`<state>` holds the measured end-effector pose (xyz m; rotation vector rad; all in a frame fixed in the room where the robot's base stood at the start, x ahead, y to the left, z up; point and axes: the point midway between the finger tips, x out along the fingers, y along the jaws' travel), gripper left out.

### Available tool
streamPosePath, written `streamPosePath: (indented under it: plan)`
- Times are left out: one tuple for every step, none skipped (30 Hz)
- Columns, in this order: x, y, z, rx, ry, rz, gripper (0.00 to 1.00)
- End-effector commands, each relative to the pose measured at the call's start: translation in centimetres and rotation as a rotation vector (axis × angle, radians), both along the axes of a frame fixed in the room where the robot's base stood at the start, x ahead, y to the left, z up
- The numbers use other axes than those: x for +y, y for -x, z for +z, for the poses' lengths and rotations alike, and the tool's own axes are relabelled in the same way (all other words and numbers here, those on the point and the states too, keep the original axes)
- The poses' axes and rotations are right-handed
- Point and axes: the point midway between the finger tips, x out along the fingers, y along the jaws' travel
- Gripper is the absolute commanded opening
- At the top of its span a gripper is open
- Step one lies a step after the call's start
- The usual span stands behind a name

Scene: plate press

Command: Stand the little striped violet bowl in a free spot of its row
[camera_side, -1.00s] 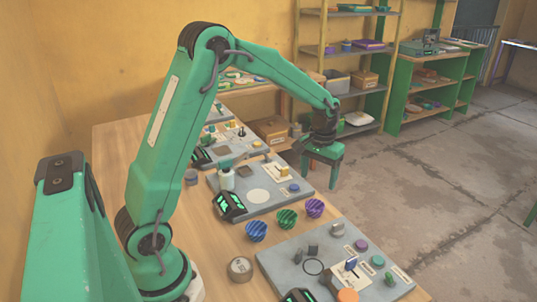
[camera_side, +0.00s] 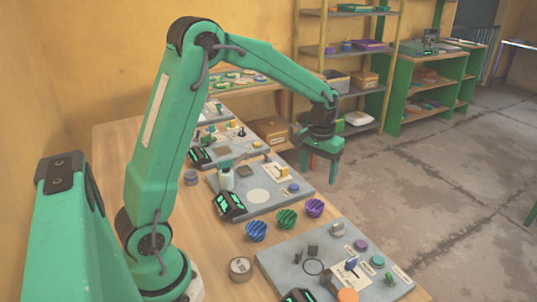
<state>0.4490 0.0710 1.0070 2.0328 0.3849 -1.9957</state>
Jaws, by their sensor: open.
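A little striped violet bowl (camera_side: 314,208) sits on the wooden table at the right end of a short slanting line of striped pieces. A striped green bowl (camera_side: 286,219) is to its left, and a striped blue bowl (camera_side: 256,231) is farther left. My gripper (camera_side: 321,171) is open and empty. It points down, above the violet bowl in the picture and apart from it, near the table's far right edge. Its exact height is hard to tell.
A grey panel (camera_side: 258,209) with a white disc and knobs lies behind the bowls. Another grey panel (camera_side: 285,262) with knobs and a ring lies in front. A small round tin (camera_side: 241,269) stands left of the front panel. Bare wood shows around the bowls.

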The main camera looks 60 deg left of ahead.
Motion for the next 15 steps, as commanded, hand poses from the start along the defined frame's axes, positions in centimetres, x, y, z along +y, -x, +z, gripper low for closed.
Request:
streamPosePath:
  plan:
    - [-0.2, 0.4, 0.7, -0.011, -0.001, -0.008, 0.71]
    - [-0.4, 0.6, 1.1, -0.018, -0.003, -0.014, 0.71]
    - [-0.6, 1.0, 1.6, -0.028, -0.005, -0.021, 0.71]
    - [-0.8, 1.3, 2.1, -0.036, -0.006, -0.027, 0.71]
    - [-0.9, 1.7, 2.6, -0.045, -0.008, -0.034, 0.71]
    - [-1.2, 2.2, 3.3, -0.058, -0.010, -0.043, 0.71]
    - [-1.4, 2.6, 3.8, -0.069, -0.012, -0.051, 0.71]
    - [-1.6, 3.1, 4.3, -0.079, -0.013, -0.060, 0.71]
    - [-1.9, 3.7, 5.0, -0.093, -0.016, -0.072, 0.71]
    - [-2.1, 4.2, 5.5, -0.103, -0.018, -0.080, 0.71]
    - [-2.3, 4.7, 5.9, -0.113, -0.020, -0.088, 0.71]
    - [-2.6, 5.3, 6.5, -0.127, -0.022, -0.099, 0.71]
    - [-2.8, 5.9, 6.9, -0.137, -0.024, -0.108, 0.71]
    - [-3.0, 6.4, 7.4, -0.148, -0.027, -0.117, 0.71]
    - [-3.2, 7.1, 7.9, -0.161, -0.029, -0.128, 0.71]
